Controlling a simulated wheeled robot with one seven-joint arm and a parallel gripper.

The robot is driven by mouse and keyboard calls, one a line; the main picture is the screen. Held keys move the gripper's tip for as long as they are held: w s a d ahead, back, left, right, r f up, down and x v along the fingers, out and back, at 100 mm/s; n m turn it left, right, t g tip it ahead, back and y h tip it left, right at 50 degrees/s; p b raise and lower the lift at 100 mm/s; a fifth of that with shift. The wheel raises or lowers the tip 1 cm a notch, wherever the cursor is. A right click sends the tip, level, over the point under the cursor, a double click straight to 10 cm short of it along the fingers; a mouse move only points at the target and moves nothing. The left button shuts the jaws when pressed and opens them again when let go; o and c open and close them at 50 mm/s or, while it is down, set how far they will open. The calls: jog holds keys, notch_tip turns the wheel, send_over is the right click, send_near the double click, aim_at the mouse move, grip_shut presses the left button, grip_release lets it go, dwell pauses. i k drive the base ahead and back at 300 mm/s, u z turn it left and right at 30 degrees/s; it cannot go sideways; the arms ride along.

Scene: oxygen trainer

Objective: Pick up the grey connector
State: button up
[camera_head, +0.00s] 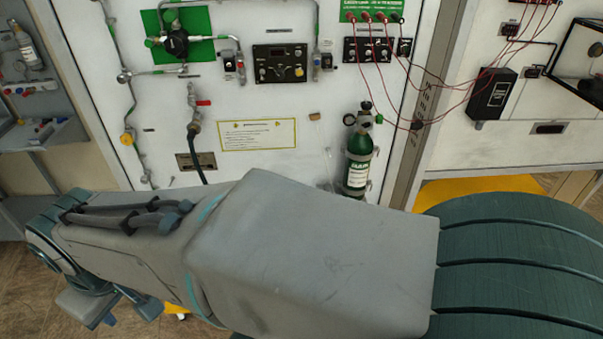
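I cannot single out the grey connector for certain in the head view. A grey metal fitting (194,116) with a red lever sits on the white wall panel, with a dark hose running down from it. I cannot tell whether this is the connector. My grey arm lies across the lower half of the picture and hides the floor and the bottom of the panel behind it. No gripper fingers can be made out; the parts of my arm at the lower left are partly hidden by the arm itself.
A green gas cylinder (357,160) stands upright against the panel, close behind my arm. A black control box (280,64) and a yellowish label (258,135) are on the panel. Red wires cross to a black box (492,94) on the right. A shelf unit (38,130) stands at left.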

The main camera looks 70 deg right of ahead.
aim_at(327, 187)
jog(key=z, duration=1)
jog(key=i, duration=0.85)
jog(key=z, duration=0.9)
